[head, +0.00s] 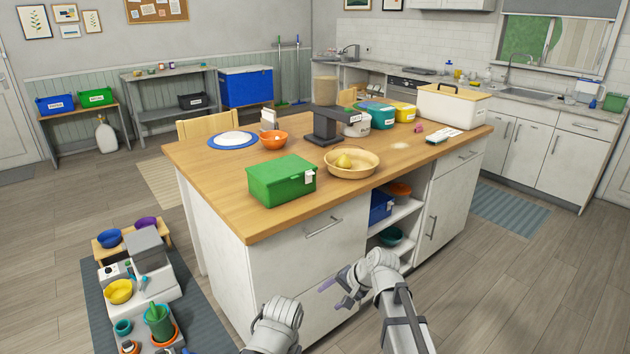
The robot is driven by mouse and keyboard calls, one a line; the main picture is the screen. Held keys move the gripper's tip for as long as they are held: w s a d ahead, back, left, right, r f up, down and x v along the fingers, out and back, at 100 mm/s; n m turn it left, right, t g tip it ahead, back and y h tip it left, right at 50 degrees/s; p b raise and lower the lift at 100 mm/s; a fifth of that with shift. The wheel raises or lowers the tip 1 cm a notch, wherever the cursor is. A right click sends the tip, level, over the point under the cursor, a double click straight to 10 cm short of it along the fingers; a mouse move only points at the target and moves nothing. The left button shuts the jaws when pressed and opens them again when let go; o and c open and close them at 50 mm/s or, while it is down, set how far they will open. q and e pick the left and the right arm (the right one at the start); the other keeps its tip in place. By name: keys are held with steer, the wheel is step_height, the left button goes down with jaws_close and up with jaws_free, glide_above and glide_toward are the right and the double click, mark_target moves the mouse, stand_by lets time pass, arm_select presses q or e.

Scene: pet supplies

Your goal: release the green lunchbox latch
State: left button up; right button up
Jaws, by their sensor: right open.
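The green lunchbox (281,182) sits on the near part of the wooden island top, and its lid looks closed. A small pale piece (309,177) shows at its right end; I cannot tell if it is the latch or a label. My right gripper (333,290) is open and empty, in front of the island's cabinet front, below the counter top and well apart from the lunchbox. Part of my left arm shows at the bottom edge, but its gripper cannot be made out.
On the island top (220,190), a tan bowl (364,169) holding a yellow item stands right of the lunchbox. Behind are an orange bowl (273,140), a blue plate (222,141) and a dark scale-like stand (325,125). The counter's front-left corner is clear.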

steer(key=w+a+r+m+t+y, duration=0.1)
steer(key=w+r+m+t+y, duration=0.15)
steer(key=w+r+m, duration=0.45)
steer(key=w+a+r+m+t+y, duration=0.2)
steer(key=w+r+m+t, duration=0.1)
steer(key=w, duration=0.7)
steer(key=m+t, duration=0.5)
steer(key=m, duration=0.7)
glide_toward(312, 175)
steer(key=shift+y, duration=0.25)
steer(key=shift+x, duration=4.1)
steer(key=shift+f, duration=0.1)
jaws_close()
